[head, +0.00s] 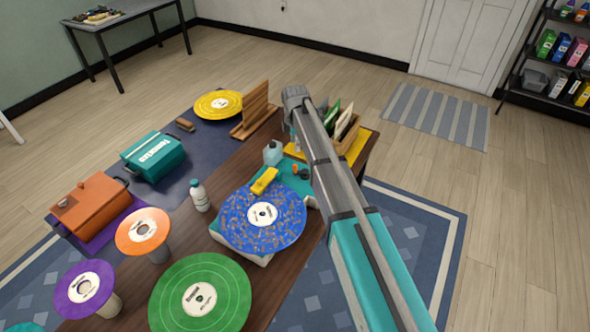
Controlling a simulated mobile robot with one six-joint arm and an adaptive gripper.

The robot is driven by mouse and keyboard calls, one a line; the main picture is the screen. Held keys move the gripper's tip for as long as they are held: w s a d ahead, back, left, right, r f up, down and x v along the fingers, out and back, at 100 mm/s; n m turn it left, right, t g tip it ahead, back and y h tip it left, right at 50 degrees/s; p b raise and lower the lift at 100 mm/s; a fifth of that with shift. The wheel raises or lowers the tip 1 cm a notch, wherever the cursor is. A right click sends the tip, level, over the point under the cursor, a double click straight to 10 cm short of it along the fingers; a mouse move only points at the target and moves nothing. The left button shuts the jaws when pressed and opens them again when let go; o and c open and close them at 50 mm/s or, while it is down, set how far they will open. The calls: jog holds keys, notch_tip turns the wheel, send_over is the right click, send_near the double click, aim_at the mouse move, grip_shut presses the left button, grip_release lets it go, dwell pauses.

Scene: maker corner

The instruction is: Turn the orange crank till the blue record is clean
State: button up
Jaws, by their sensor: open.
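The blue record (238,213) lies flat on a pale cleaning machine (240,254) near the table's middle. Brown specks cover much of its blue surface, around a white label. A yellow block (264,181) rests at the record's far edge. A small orange part (304,174) shows just beyond the record, beside my arm; it may be the crank, but I cannot tell. My arm crosses from the lower right up past the record's right side and hides what lies behind it. My gripper's fingers do not show.
A white bottle (200,197) stands left of the record. A green record (201,298), orange record (143,231) and purple record (86,288) are in front and left. A teal case (152,157) and wooden rack (252,113) stand farther back.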

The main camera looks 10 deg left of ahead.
aim_at(295, 165)
jog(key=shift+f+b, duration=5.55)
jog(key=shift+f, duration=0.35)
grip_shut()
